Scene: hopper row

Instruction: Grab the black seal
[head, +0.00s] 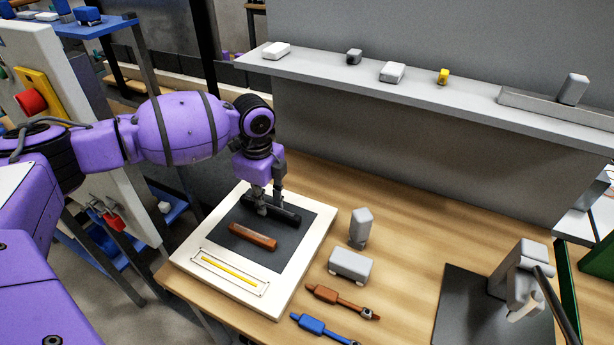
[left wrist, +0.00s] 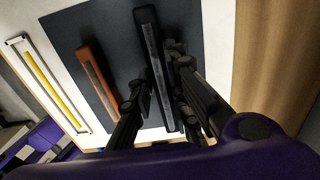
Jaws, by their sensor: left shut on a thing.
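The black seal (head: 286,214) is a dark bar at the back of the dark mat (head: 285,256) on a white board (head: 185,254). My left gripper (head: 269,203) reaches down over it and is shut on it. In the left wrist view the black seal (left wrist: 150,50) runs between the two fingers (left wrist: 160,100), with its far end sticking out past them. I cannot tell whether it rests on the mat or is just lifted. My right gripper is not in view.
A brown bar (head: 252,237) lies on the mat near the black seal. A yellow strip (head: 229,272) lies in a framed slot at the board's front. Grey blocks (head: 351,265) and strap-like brown (head: 341,301) and blue (head: 323,328) items lie to the right. A shelf (head: 440,95) runs behind.

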